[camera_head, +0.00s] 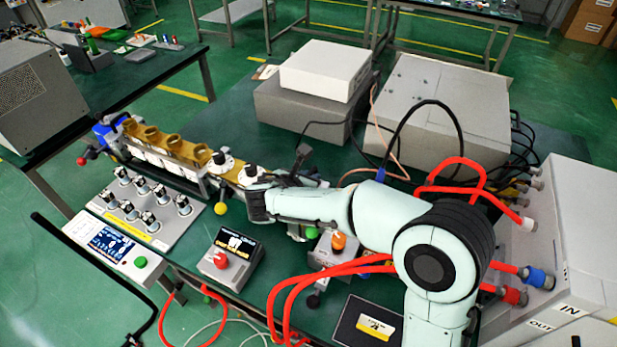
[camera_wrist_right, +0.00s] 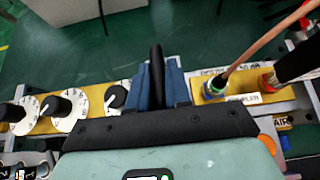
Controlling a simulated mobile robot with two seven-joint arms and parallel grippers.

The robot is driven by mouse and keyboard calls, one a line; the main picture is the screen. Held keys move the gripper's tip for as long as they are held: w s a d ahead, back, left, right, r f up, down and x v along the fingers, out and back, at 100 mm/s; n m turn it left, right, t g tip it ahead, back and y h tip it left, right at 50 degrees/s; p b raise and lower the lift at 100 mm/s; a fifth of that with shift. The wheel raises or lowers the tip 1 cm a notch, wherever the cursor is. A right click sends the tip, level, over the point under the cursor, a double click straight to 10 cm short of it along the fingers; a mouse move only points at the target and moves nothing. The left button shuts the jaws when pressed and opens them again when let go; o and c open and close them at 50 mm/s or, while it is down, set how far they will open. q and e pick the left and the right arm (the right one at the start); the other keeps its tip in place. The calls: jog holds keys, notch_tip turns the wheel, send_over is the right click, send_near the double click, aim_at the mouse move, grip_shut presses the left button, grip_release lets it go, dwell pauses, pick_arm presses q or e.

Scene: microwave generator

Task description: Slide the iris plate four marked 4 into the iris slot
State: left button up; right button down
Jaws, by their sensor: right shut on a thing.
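My right gripper (camera_head: 258,206) is low over the middle of the brass-coloured waveguide row. In the right wrist view its blue fingers (camera_wrist_right: 160,85) are shut on an upright black handle (camera_wrist_right: 156,62). What lies below the handle is hidden by the fingers and wrist, so I cannot tell whether this is iris plate four. I cannot make out the iris slot. The fingers sit between the white-dialled section (camera_wrist_right: 68,110) and the yellow coupler block (camera_wrist_right: 240,98). My left gripper is not in view.
A grey tray (camera_head: 100,222) with several small black-topped pieces lies front left. A red-knobbed control box (camera_head: 233,255) stands in front of the row. Grey instrument boxes (camera_head: 300,105) stand behind. Red cables and a copper-coloured cable (camera_wrist_right: 262,42) run close to my arm.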

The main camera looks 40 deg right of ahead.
jog(key=shift+f+b, duration=1.1)
jog(key=shift+f, duration=0.6)
jog(key=c, duration=1)
grip_release()
jog(key=p+v, duration=0.1)
jog(key=v, duration=1.2)
jog(key=shift+a+r+p, duration=0.15)
jog(key=shift+p, duration=0.2)
